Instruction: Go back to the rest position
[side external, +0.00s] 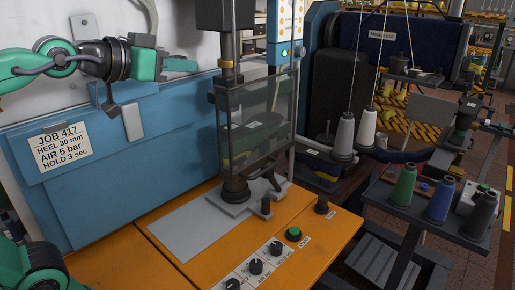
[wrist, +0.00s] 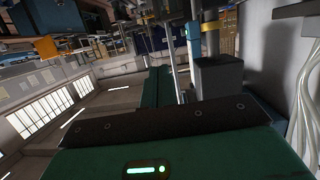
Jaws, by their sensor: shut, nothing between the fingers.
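My gripper (side external: 182,65) is at the upper left of the side external view, at the end of my green and black arm. It is raised in front of the blue panel's top edge and the pale wall, pointing right toward the press. Its green fingers are together and hold nothing. In the wrist view the closed green fingers (wrist: 156,86) extend up the middle of a tilted picture. The press (side external: 240,120) stands to the right of my gripper, with a clear guard around its column. A dark shape behind the guard is hard to make out.
A blue panel (side external: 85,185) with a job card (side external: 63,146) stands below my arm. The orange bench (side external: 135,257) carries a grey plate (side external: 193,222), knobs and a green button (side external: 293,234). Thread spools (side external: 403,185) stand at right. Open air surrounds my gripper.

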